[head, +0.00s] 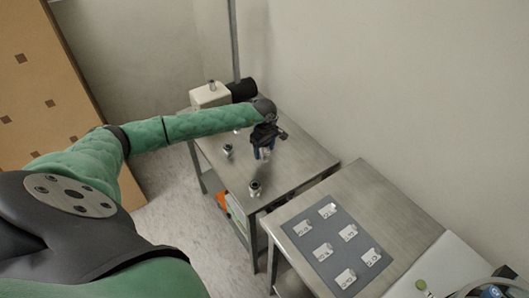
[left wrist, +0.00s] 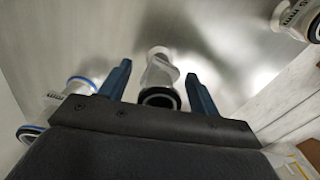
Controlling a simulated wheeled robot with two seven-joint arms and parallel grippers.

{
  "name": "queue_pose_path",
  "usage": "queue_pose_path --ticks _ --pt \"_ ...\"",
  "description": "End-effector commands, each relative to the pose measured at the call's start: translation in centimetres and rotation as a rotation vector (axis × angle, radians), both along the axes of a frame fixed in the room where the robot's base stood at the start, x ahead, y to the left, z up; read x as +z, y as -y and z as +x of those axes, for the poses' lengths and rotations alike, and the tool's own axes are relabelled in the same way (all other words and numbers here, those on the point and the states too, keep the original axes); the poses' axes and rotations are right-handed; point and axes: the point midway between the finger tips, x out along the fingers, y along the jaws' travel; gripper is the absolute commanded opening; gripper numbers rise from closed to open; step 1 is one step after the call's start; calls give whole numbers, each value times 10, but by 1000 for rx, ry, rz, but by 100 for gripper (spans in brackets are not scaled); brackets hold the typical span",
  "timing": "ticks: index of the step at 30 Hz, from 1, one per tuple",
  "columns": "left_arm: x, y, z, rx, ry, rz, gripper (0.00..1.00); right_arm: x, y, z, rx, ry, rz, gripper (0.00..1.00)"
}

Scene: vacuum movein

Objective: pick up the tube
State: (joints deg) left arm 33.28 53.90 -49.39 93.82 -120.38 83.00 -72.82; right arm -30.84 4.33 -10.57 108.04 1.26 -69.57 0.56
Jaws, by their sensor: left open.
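My left gripper (head: 263,153) is open above the far metal table (head: 305,150), fingers pointing down. In the left wrist view, its two blue fingers (left wrist: 157,75) stand on either side of a pale tube (left wrist: 159,68) with a dark round opening. I cannot tell how far below the fingertips the tube is, and the fingers are not closed on it. Another tube (left wrist: 76,88) with a blue ring is left of the fingers, and one more (left wrist: 298,18) is at the top right. In the head view, small metallic tubes stand at the table's left (head: 228,151) and front (head: 255,188).
A white pump-like box with a black cylinder (head: 242,90) stands at the table's back left. A nearer table (head: 395,205) carries a grey mat (head: 321,232) with several white labelled blocks. A wall runs behind both tables.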

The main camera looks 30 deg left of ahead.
Motion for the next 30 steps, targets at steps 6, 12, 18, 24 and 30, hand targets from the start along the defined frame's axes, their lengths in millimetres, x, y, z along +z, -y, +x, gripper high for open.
queue_pose_path --ticks 6,12,18,24,30 --pt "-2 0 0 0 1 0 62 5 -2 1 -1 0 2 36" --pt "-2 0 0 0 1 0 29 1 -1 -2 0 -6 0 36" --pt "-2 0 0 0 1 0 10 0 0 -2 0 -6 0 36" --pt "0 0 1 0 1 0 10 2 0 -1 0 -2 0 36" --pt "21 0 1 -1 2 0 10 1 0 1 0 7 0 36"
